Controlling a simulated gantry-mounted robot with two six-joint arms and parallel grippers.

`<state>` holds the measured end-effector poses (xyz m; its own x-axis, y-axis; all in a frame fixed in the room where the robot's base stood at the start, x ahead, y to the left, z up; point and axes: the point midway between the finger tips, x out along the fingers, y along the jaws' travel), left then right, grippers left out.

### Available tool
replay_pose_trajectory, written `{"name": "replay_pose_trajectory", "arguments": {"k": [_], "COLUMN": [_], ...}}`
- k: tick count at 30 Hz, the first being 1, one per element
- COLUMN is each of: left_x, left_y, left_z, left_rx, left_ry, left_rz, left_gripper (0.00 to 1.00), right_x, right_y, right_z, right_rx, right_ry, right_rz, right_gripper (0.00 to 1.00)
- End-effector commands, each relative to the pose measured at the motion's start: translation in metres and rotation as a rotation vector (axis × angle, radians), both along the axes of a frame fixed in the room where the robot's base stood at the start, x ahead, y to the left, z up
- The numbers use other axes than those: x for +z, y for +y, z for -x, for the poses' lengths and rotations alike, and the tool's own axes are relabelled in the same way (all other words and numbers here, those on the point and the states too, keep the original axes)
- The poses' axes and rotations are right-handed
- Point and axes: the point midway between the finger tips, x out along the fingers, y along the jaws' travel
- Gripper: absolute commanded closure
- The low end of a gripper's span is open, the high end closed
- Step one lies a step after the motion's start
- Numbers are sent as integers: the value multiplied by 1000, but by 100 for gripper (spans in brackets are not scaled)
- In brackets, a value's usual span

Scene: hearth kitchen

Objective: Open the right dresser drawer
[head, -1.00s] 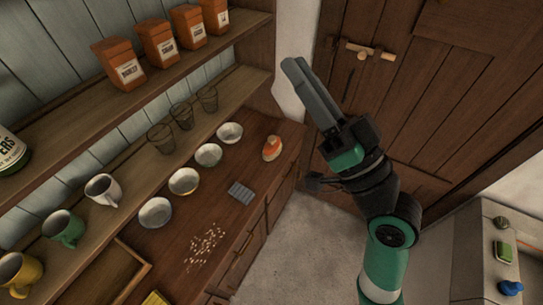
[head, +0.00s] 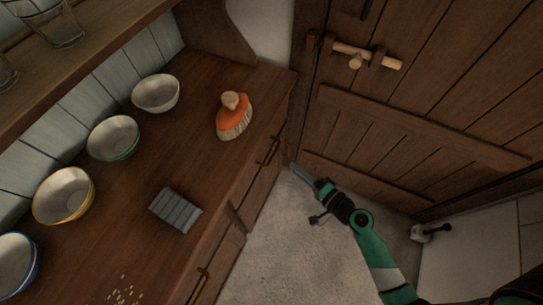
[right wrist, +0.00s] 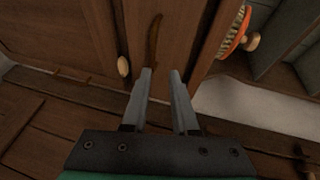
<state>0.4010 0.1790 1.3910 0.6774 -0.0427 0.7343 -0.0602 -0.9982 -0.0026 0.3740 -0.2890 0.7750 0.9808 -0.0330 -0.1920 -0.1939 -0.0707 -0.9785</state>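The right dresser drawer (head: 254,182) is in the dresser's front, below the top at the end near the door. It looks closed. Its curved brass handle (head: 268,151) also shows in the right wrist view (right wrist: 153,40), just ahead of the fingertips and slightly left of the gap. My right gripper (head: 291,169) is beside the drawer front, close to the handle but apart from it. In the right wrist view its two fingers (right wrist: 161,74) are parted with nothing between them. My left gripper is not in view.
An orange brush (head: 234,117), a grey ridged block (head: 175,210) and several bowls (head: 114,137) stand on the dresser top. Another drawer handle (head: 201,284) is nearer. A pale knob (right wrist: 123,66) sits below the drawer. A wooden door (head: 420,120) stands close behind my right gripper.

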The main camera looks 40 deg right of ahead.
Motion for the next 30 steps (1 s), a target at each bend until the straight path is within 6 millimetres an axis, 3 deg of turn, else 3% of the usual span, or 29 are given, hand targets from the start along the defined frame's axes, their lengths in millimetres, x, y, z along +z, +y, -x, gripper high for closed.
{"name": "replay_pose_trajectory", "arguments": {"k": [1, 11, 24, 30], "left_x": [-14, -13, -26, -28], "left_y": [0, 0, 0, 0], "left_z": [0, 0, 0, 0], "left_rx": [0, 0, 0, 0], "left_ry": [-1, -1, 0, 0], "left_rz": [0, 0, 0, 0], "left_gripper": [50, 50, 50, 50], "right_x": [-16, -15, -34, -36], "right_y": [-3, -6, -11, -11], "right_z": [3, -8, -96, -111], "right_rx": [-10, -15, -14, -15], "right_ry": [4, 1, 0, 1], "right_rz": [-2, 0, 1, 1], "right_gripper": [73, 73, 73, 73]}}
